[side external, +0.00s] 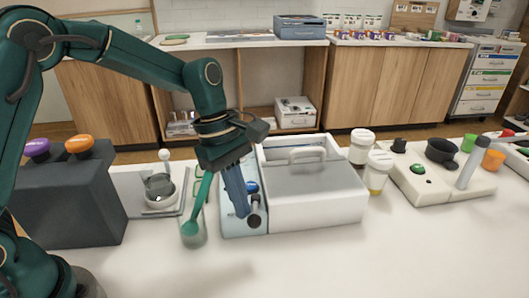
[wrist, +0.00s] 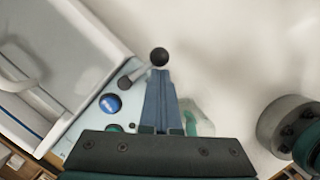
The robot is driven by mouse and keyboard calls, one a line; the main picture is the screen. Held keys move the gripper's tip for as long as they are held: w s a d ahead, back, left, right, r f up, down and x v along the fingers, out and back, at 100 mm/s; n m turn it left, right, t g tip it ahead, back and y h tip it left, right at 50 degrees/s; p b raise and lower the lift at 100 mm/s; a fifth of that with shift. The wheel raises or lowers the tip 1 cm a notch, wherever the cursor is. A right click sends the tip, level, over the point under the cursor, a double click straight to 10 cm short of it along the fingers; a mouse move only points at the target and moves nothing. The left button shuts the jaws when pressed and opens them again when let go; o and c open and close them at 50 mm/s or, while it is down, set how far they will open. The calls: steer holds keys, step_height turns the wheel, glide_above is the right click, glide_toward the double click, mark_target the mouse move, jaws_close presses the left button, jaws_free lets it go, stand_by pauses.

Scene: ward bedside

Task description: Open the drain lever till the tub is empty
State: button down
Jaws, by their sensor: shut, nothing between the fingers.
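The tub (side external: 335,208) is a white box with a grey lid and a raised handle, standing on the counter. Its corner also shows in the wrist view (wrist: 88,52). A pale panel on its left side carries a blue button (wrist: 110,103) and the drain lever (wrist: 133,76), a short grey rod ending in a black ball (wrist: 159,57). My gripper (side external: 243,212) points down beside the panel. In the wrist view its fingers (wrist: 158,72) are shut and empty, tips right at the black ball; I cannot tell whether they touch it. The water level is not visible.
A glass with a green stirrer (side external: 193,232) stands close left of my gripper. A dark block with purple and orange knobs (side external: 75,190) is further left. The front counter is clear.

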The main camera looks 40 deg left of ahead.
steer(key=shift+d+f, duration=0.1)
steer(key=shift+d, duration=0.15)
